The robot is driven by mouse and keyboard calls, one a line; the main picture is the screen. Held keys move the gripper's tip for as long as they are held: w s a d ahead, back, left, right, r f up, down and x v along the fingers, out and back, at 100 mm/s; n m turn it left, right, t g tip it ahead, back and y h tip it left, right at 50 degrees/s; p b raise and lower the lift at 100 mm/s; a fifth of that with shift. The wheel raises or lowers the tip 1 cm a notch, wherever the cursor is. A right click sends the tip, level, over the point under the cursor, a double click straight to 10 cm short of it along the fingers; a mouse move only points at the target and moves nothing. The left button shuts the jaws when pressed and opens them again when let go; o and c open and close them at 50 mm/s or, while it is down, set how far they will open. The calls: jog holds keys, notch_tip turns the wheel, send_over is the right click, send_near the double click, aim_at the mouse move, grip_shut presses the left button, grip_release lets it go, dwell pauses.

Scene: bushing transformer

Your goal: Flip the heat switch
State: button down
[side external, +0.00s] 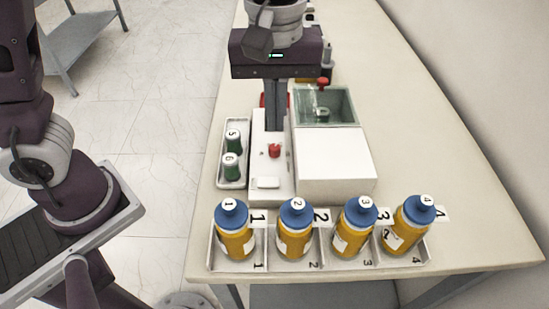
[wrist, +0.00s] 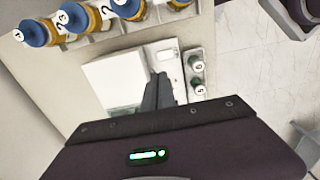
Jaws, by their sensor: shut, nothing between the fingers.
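A narrow white control panel (side external: 259,165) stands on the table, left of a white box. It carries a red knob (side external: 275,151) and a pale flat plate near its front end. No label reads clearly, so I cannot tell which part is the heat switch. My gripper (side external: 274,128) points down over the rear part of the panel, behind the red knob, with its fingers together and empty. Whether the tips touch the panel cannot be told. In the wrist view my gripper (wrist: 160,76) covers part of the panel (wrist: 165,55), and the red knob does not show.
The white box (side external: 335,162) and a glass-walled basin (side external: 324,106) stand right of the panel. A tray with green bottles 5 (side external: 233,140) and 6 (side external: 231,166) stands left. A front rack (side external: 280,265) holds several yellow, blue-capped bottles. The right side of the table is clear.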

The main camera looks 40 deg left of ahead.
aim_at(274, 181)
notch_tip(274, 181, down, 14)
jog(key=shift+r, duration=0.2)
jog(key=shift+f, duration=0.15)
dwell(0.5)
jog(key=shift+s, duration=0.1)
jog(key=shift+s+a+r, duration=0.25)
jog(key=shift+s+a, duration=0.2)
jog(key=shift+a, duration=0.1)
notch_tip(274, 181, up, 14)
dwell(0.4)
jog(key=shift+w+d, duration=0.5)
jog(key=shift+d, duration=0.15)
